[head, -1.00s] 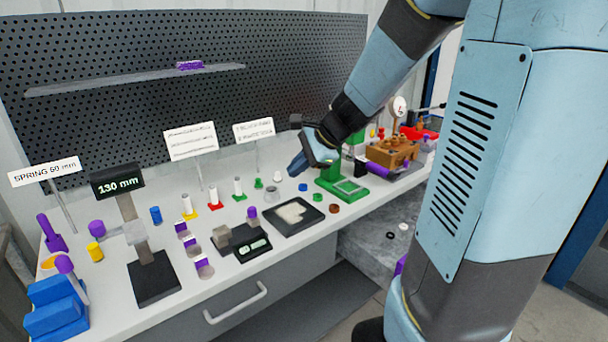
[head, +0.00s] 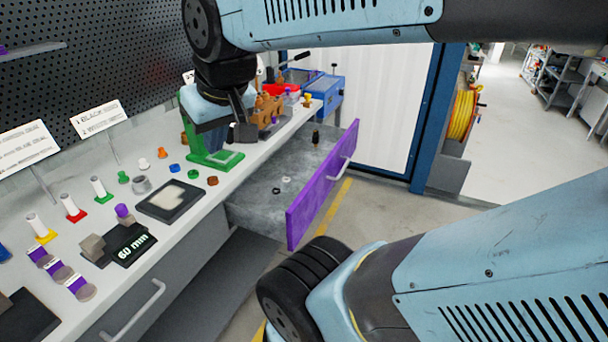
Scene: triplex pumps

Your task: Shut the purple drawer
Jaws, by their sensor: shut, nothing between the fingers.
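The purple drawer (head: 322,188) stands pulled out from under the bench, its purple front panel with a pale handle (head: 340,168) well away from the bench edge. Its grey inside is visible, with a black ring (head: 276,191), a white ring (head: 287,180) and a small dark upright item (head: 316,138). My gripper (head: 245,130) is shut and empty. In the picture it is left of the drawer front, over the bench near the green stand, apart from the drawer. My arm hides part of the bench behind it.
The bench (head: 190,225) holds a green stand (head: 214,158), a black tray (head: 168,200), a scale reading 60 mm (head: 132,243) and several small coloured parts. A grey drawer handle (head: 135,312) is at lower left. Floor (head: 400,195) is open right of the purple drawer.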

